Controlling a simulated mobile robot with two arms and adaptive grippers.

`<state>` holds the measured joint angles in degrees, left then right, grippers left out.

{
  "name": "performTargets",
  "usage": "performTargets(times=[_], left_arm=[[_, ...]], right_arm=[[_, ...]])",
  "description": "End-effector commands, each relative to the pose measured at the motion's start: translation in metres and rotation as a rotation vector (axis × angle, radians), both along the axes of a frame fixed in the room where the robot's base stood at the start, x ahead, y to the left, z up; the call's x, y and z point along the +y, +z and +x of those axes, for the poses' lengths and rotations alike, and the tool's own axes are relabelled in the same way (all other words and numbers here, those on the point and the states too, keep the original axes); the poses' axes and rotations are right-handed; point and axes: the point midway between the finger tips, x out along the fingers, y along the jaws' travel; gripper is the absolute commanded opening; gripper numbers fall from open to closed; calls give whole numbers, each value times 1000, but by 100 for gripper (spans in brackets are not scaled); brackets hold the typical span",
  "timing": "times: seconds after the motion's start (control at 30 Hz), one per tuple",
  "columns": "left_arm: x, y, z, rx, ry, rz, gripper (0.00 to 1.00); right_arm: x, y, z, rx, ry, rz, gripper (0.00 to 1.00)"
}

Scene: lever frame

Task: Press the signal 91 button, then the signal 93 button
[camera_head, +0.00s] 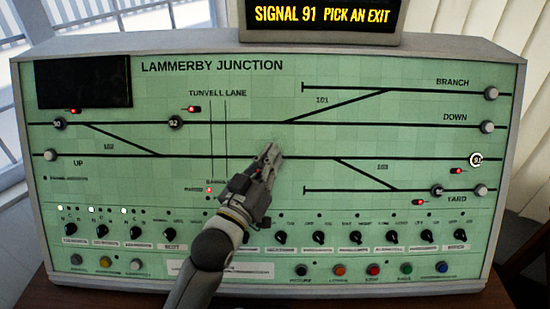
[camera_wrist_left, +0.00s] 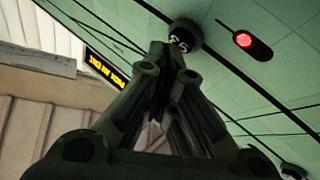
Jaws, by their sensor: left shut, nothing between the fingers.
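The signal 91 button (camera_head: 475,159) is at the right end of the UP line and has a bright ring. A dark round button (camera_head: 437,190) on the YARD line fits signal 93, but its number is too small to read surely. My left gripper (camera_head: 272,150) is shut and empty, in front of the panel's middle, left of both buttons in the head view. In the left wrist view its fingertips (camera_wrist_left: 172,50) overlap a dark numbered button (camera_wrist_left: 184,36). I cannot tell which number it bears or whether they touch it. My right gripper is not in view.
The display (camera_head: 322,15) on top reads "SIGNAL 91 PICK AN EXIT". The green panel (camera_head: 250,75) has other round buttons, red lamps, and rows of knobs and coloured push buttons along its lower part. My left arm covers part of the lower middle.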

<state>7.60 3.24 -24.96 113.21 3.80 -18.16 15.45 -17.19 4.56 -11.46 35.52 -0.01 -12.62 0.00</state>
Motion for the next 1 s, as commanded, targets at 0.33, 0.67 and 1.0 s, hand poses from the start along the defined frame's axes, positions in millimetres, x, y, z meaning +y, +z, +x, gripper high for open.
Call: performTargets(times=[0.33, 0.67, 1.0], left_arm=[[0, -2, 4, 0, 0, 0, 0], [0, -4, 8, 1, 0, 0, 0], [0, -4, 7, 1, 1, 0, 0]], right_arm=[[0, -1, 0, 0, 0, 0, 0], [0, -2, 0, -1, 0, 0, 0], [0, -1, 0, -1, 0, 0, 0]])
